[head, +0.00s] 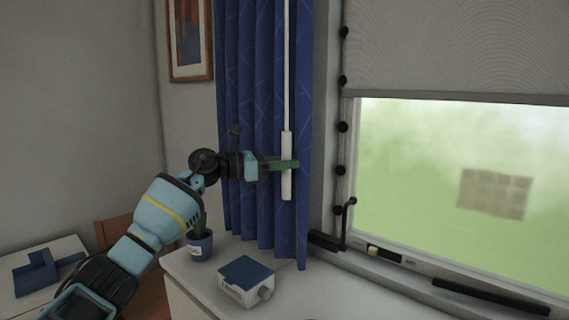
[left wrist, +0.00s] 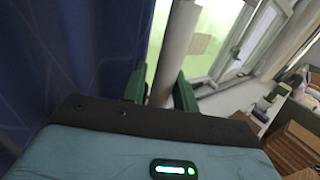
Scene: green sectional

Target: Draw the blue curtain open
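The blue curtain (head: 255,90) hangs in folds at the left side of the window (head: 430,150), and the glass is uncovered. A white curtain wand (head: 287,60) with a thicker white handle (head: 287,185) hangs in front of the curtain's right part. My left gripper (head: 284,165) is at the handle, its green fingers across it. In the left wrist view the handle (left wrist: 172,50) stands between the two fingers (left wrist: 160,92) and fills the space between them. The curtain (left wrist: 70,70) is at the left there. My right gripper is not in view.
Below the curtain, a white cabinet top (head: 215,285) holds a potted cactus (head: 199,245) and a blue-and-white box (head: 245,281). A grey blind (head: 450,50) covers the window's upper part. Black knobs (head: 342,127) line the frame. A framed picture (head: 190,40) hangs at the left.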

